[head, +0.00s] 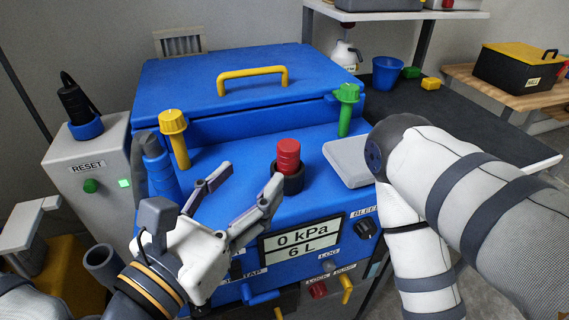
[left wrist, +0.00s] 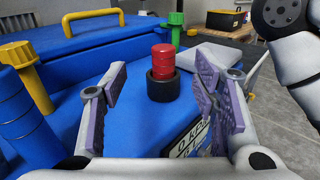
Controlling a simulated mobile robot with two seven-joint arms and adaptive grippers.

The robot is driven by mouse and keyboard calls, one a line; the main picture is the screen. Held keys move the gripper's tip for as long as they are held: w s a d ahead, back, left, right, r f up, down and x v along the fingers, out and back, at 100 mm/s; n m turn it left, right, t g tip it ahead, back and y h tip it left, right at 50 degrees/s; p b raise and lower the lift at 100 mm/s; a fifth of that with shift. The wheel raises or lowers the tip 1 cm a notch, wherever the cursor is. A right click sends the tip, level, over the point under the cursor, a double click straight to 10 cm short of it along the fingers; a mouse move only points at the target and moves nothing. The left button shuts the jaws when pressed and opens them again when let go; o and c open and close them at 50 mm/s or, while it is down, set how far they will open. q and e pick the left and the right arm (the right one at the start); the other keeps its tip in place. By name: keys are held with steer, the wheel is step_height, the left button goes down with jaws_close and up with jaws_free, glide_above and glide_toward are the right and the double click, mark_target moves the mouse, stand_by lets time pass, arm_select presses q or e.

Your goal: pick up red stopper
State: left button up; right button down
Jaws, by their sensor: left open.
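The red stopper (head: 288,156) is a ribbed red cylinder standing upright in a black ring (head: 290,180) on top of the blue machine (head: 240,150). In the left wrist view the stopper (left wrist: 163,58) is centred beyond my fingers, with the black ring (left wrist: 163,88) around its base. My left gripper (head: 246,178) is open and empty, to the left and near side of the stopper, not touching it. Its two fingers (left wrist: 165,95) frame the stopper in the wrist view. My right arm comes in from the right; its gripper is not visible.
A display panel (head: 301,242) is on the machine's front. A grey RESET box (head: 90,165) stands at left.

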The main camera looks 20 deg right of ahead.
mark_target(283, 151)
arm_select(q)
steer(key=w+d+b, duration=0.1)
steer(key=b, duration=0.1)
steer(key=w+d+f+b, duration=0.1)
steer(key=d+b, duration=0.1)
steer(key=shift+w+d+r, duration=0.6)
steer(key=shift+w+d, duration=0.3)
steer(key=shift+w, duration=0.05)
steer(key=x, duration=0.3)
steer(key=f+x, duration=0.1)
steer(key=x, duration=0.1)
steer(key=shift+w+d, duration=0.2)
steer(key=shift+w, duration=0.1)
jaws_close()
arm_select(e)
steer(key=s+f+g, duration=0.1)
steer(key=s+f, duration=0.4)
steer(key=shift+d+g, duration=0.2)
steer(key=shift+g, duration=0.1)
